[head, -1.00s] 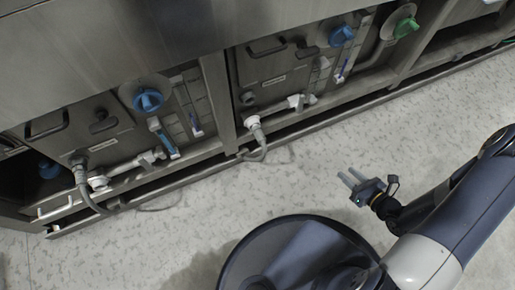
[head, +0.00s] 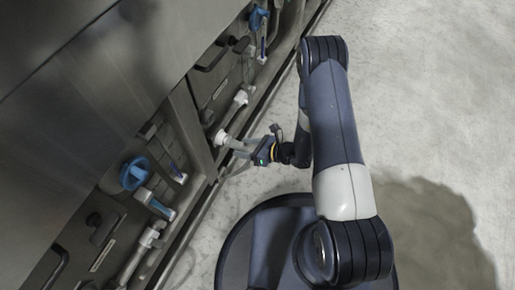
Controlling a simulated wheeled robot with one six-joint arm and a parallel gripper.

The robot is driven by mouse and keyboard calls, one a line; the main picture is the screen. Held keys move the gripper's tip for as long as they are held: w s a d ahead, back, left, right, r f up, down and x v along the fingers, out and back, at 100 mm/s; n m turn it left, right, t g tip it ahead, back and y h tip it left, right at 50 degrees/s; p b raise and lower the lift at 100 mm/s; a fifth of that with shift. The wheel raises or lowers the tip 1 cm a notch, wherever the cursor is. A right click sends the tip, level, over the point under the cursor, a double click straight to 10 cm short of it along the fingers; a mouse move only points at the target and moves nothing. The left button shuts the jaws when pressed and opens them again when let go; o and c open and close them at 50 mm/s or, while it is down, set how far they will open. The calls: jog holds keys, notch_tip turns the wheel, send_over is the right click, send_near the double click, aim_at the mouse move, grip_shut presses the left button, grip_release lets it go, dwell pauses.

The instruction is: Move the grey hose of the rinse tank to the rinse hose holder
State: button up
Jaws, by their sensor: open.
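My gripper (head: 236,147) is open, with its fingers pointing left at the washer's lower front. The fingertips are close to a white hose fitting (head: 221,138). I cannot tell whether they touch it or reach around it. A grey hose (head: 236,169) shows below the fitting, partly hidden by my gripper. No label that I can read marks it as the rinse tank's hose. I cannot make out the rinse hose holder.
The steel washer front (head: 110,80) runs diagonally along the left. A white pipe (head: 238,103) lies above the fitting. Blue knobs show at lower left (head: 134,173) and at the top (head: 258,18). The floor (head: 420,110) is clear on the right.

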jog(key=shift+x, duration=1)
jog(key=shift+c, duration=0.4)
grip_shut()
jog(key=shift+d, duration=0.15)
jog(key=shift+s+d+b, duration=0.1)
jog(key=shift+s+d, duration=0.2)
jog(key=shift+d, duration=0.4)
jog(key=shift+s+d+b, duration=0.1)
jog(key=shift+s+d, duration=0.2)
jog(key=shift+d, duration=0.4)
jog(key=shift+s+d+b, duration=0.1)
jog(key=shift+s+d, duration=0.2)
jog(key=shift+d, duration=0.4)
jog(key=shift+d, duration=0.1)
